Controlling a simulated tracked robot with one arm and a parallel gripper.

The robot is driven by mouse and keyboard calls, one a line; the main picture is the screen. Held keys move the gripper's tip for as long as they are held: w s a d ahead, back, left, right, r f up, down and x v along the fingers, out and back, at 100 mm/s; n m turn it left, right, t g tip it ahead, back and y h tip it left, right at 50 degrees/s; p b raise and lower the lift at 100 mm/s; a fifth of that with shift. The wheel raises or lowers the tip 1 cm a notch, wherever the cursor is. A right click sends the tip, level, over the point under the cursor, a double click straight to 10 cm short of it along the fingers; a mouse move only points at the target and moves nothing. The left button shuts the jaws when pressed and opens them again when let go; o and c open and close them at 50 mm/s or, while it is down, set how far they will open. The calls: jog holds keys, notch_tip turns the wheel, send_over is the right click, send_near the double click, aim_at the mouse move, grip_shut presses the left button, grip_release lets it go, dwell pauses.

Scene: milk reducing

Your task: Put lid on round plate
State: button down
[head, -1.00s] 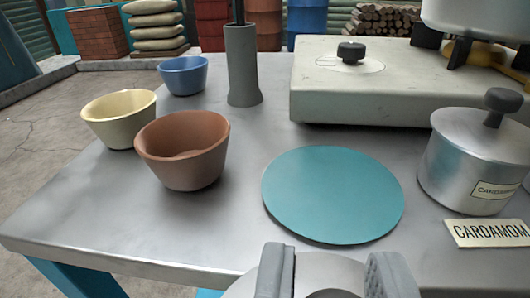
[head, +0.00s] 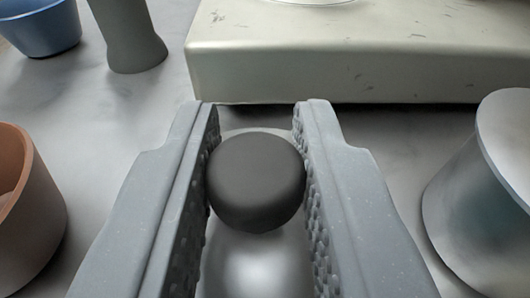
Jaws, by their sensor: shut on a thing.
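My gripper (head: 256,120) is shut on the dark round knob (head: 256,180) of the lid. One rough-faced finger presses on each side of the knob. The lid's shiny silver top (head: 250,268) shows below the knob, between the fingers. Its rim is hidden by the fingers and the picture's bottom edge. The round teal plate does not show in this view, so I cannot tell whether the lid touches it.
A pale stove block (head: 360,60) stands behind the gripper. A silver container (head: 475,185) is cut off at the right edge. A terracotta bowl (head: 30,225) is at left, with a blue bowl (head: 40,30) and grey holder (head: 132,40) behind.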

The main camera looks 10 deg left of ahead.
aim_at(267, 282)
notch_tip(267, 282, down, 4)
jog(key=shift+r+b, duration=0.1)
jog(key=shift+b, duration=0.4)
jog(key=shift+d+r, duration=0.15)
jog(key=c, duration=1.2)
grip_release()
jog(key=shift+c, duration=0.2)
